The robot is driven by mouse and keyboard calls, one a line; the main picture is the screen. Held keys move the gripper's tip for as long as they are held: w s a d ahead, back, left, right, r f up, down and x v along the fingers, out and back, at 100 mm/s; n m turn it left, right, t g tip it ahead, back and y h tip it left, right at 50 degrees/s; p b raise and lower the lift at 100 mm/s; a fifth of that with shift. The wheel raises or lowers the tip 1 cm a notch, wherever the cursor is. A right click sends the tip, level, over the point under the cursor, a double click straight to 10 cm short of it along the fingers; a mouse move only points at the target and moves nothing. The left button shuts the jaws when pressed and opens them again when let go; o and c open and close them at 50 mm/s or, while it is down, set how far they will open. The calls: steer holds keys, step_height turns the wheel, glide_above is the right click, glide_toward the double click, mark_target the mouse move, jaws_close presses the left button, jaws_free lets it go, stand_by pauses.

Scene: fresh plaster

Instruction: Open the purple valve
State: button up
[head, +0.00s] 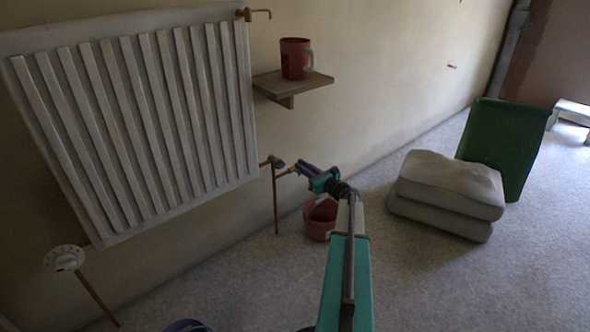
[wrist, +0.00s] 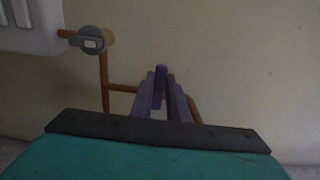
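The purple valve (wrist: 160,86) shows in the wrist view as an upright purple lever in front of the wall, by a copper pipe. My gripper (wrist: 161,90) has its two greyish-purple fingers close on either side of this lever, with no clear gap at the tips; it looks shut on the lever. In the head view my gripper (head: 306,170) is at the end of the teal and grey arm, at the pipe right of the radiator. There the fingers and the valve merge into one small purple shape, and the valve body is mostly hidden.
A white radiator (head: 140,120) hangs at left, with a grey valve (wrist: 91,40) at its lower right corner. A shelf (head: 290,84) with a red mug (head: 295,58) is above. A red bucket (head: 318,222) stands below my gripper. Stacked sacks (head: 445,195) and a green container (head: 505,140) are at right.

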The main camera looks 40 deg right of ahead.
jaws_close()
